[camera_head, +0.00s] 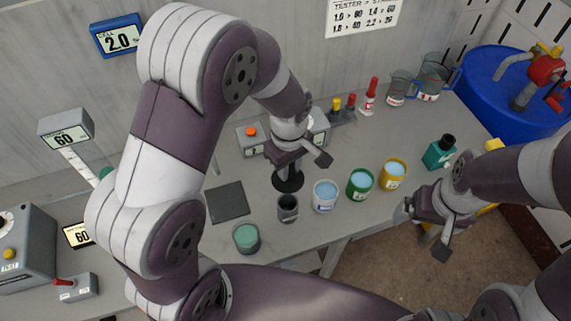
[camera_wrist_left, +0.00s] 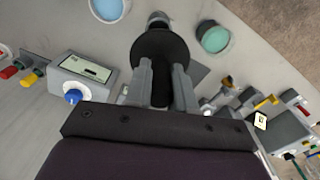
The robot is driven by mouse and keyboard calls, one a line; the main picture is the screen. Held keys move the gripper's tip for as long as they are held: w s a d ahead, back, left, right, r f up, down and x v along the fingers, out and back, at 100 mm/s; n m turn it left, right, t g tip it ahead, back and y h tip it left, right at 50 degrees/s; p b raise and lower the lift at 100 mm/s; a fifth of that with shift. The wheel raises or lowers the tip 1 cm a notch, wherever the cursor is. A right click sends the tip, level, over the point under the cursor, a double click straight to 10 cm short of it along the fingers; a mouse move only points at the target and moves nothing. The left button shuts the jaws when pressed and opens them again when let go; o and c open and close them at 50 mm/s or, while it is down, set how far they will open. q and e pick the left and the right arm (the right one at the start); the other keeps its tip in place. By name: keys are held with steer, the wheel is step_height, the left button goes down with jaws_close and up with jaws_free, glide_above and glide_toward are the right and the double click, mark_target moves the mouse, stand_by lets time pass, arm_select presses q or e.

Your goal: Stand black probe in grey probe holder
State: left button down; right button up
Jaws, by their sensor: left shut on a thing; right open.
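My left gripper (camera_head: 289,163) is shut on the black probe (camera_head: 288,182), whose wide round disc shows below the fingers. In the left wrist view the fingers (camera_wrist_left: 161,84) close on the probe's dark shaft, with the black disc (camera_wrist_left: 165,54) beyond them. The grey probe holder (camera_head: 288,208) is a small upright cup with a dark inside, just in front of the disc in the head view. Its top also shows past the disc in the left wrist view (camera_wrist_left: 158,18). The probe's lower end is hidden. My right gripper (camera_head: 425,227) is open and empty at the right.
Blue (camera_head: 324,196), green-rimmed (camera_head: 360,183) and yellow (camera_head: 393,174) cups stand right of the holder. A green-filled beaker (camera_head: 246,238) stands to its left. A dark flat pad (camera_head: 226,202) lies behind that beaker. A teal bottle (camera_head: 439,152) stands near the right edge.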

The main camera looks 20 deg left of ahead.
arm_select(q)
steer(key=shift+s+d, duration=0.1)
steer(key=shift+w+f, duration=0.25)
steer(key=shift+w, duration=0.1)
step_height(320, 180, down, 4)
steer(key=b, duration=0.2)
steer(key=shift+s+b, duration=0.15)
steer(key=shift+b, duration=0.2)
steer(key=shift+f, duration=0.2)
steer(key=shift+w, duration=0.2)
steer(key=shift+s, duration=0.15)
steer(key=shift+p, duration=0.35)
